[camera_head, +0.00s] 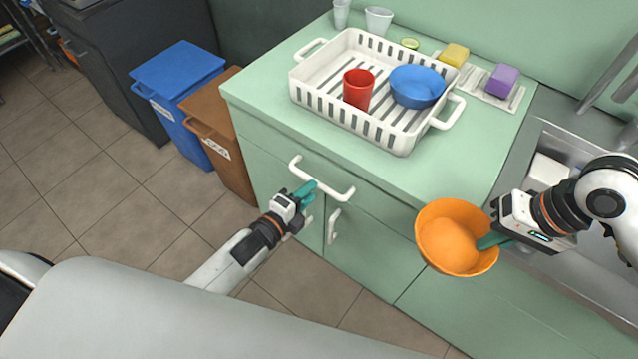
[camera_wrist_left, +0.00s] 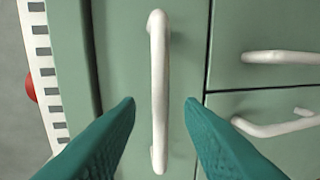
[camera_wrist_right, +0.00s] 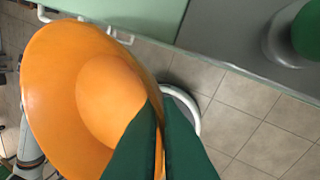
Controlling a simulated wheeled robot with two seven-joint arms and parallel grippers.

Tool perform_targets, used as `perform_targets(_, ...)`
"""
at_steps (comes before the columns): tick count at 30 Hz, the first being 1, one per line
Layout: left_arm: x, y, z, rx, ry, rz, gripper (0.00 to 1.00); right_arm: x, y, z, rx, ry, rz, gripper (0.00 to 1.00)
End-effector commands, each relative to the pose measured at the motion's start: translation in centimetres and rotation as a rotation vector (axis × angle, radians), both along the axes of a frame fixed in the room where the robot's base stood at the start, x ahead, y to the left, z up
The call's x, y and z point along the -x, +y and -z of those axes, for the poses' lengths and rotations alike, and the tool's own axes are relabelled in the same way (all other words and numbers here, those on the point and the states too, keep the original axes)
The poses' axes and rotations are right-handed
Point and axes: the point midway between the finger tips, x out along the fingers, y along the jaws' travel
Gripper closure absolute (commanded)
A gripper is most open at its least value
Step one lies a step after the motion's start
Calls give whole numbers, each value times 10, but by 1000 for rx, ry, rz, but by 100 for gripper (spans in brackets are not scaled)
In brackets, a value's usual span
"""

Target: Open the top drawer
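The top drawer (camera_head: 370,205) is a green front under the countertop and looks closed. Its white bar handle (camera_head: 322,180) runs across it. In the left wrist view the handle (camera_wrist_left: 158,90) stands upright between the two teal fingers of my left gripper (camera_wrist_left: 160,108). In the head view that gripper (camera_head: 306,190) is at the handle's left part. It is open, with a gap showing on both sides of the handle. My right gripper (camera_wrist_right: 160,115) is shut on the rim of an orange bowl (camera_wrist_right: 85,90), held in front of the counter on the right (camera_head: 450,238).
On the counter (camera_head: 260,95) a white rack (camera_head: 400,140) holds a red cup (camera_head: 358,90) and a blue bowl (camera_head: 417,86). Below the drawer is another white handle (camera_head: 333,227). A sink (camera_head: 560,150) is at right. Blue (camera_head: 180,80) and brown (camera_head: 205,115) bins stand left.

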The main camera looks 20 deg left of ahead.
Motion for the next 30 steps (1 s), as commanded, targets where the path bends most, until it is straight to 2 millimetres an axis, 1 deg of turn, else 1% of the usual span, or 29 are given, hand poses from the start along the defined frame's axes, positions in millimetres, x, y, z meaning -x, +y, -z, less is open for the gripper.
perform_targets(1, -10, -4, 2, 1, -1, 0, 66, 0, 0, 1, 0, 0, 0, 100)
perform_targets(3, -21, -7, 4, 0, 0, 0, 66, 0, 0, 2, 0, 0, 0, 100)
perform_targets(6, -32, -12, 8, 1, 0, 0, 66, 0, 0, 3, 0, 0, 0, 100)
perform_targets(9, -40, -15, 9, 1, 1, 0, 66, 0, 0, 3, 0, 0, 0, 100)
perform_targets(13, -44, -16, 10, 0, 2, 0, 66, 0, 0, 3, 0, 0, 0, 100)
perform_targets(20, -44, -16, 10, 0, 2, 0, 66, 0, 0, 3, 0, 0, 0, 100)
perform_targets(21, -44, -16, 10, 0, 2, 0, 72, 0, 0, 3, 0, 0, 0, 100)
perform_targets(26, -44, -16, 10, 0, 2, 0, 98, 0, 0, 3, 0, 0, 0, 100)
perform_targets(27, -44, -16, 10, 0, 2, 0, 100, 0, 0, 3, 0, 0, 0, 100)
perform_targets(30, -44, -16, 10, 0, 2, 0, 100, 0, 0, 3, 0, 0, 0, 100)
